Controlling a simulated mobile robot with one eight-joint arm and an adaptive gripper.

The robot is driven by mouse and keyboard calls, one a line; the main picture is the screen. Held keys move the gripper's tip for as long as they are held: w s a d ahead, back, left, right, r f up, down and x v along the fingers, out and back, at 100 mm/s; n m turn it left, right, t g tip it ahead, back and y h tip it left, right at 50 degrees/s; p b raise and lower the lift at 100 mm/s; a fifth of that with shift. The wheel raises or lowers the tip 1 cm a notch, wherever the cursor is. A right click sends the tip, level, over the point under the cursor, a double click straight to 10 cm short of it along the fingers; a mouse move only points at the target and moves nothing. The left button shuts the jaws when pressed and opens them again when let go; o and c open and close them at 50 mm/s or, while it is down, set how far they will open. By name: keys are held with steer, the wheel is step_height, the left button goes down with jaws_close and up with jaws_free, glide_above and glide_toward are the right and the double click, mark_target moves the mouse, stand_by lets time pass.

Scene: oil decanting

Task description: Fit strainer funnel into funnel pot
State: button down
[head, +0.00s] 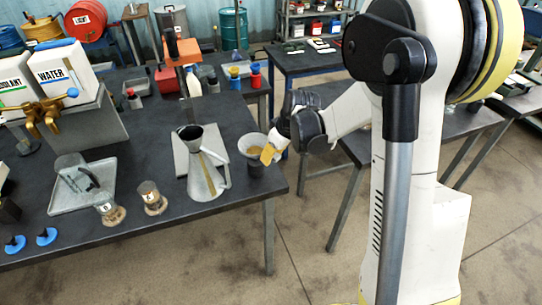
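A grey funnel (246,142) with a tan, mesh-like inside sits at the right end of the dark table. It looks like the strainer funnel. A dark cup-like pot (256,168) shows directly below it, and I cannot tell how deep the funnel sits in it. My gripper (270,147) is at the funnel's right rim, with a yellow-tan tab at its tip overlapping the rim. Its fingers are too small and hidden to tell whether they hold the funnel. A metal jug (203,182) with a handle and a cone-shaped top stands upright to the left.
A grey plate (181,160) lies behind the jug. Two small glass jars (151,198) and a tray (75,199) with a clear vessel are to the left. White containers (62,70) and a brass tap (43,117) stand further left. The table's right edge is close to the funnel.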

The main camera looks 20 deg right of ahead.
steer(key=shift+f, duration=0.35)
steer(key=c, duration=1.1)
jaws_free()
steer(key=shift+r, duration=0.1)
steer(key=v, duration=1.2)
steer(key=shift+s, duration=0.1)
steer(key=s+a+f+m+t+h+b, duration=0.1)
steer(key=s+a+m+b, duration=0.2)
steer(key=s, duration=0.6)
steer(key=s+a+f+m+t+h+b, duration=0.1)
steer(key=s+b, duration=0.4)
steer(key=s, duration=0.5)
steer(key=shift+s+a+f+m+t, duration=0.3)
steer(key=shift+a+f+m+t, duration=0.5)
steer(key=shift+m, duration=0.2)
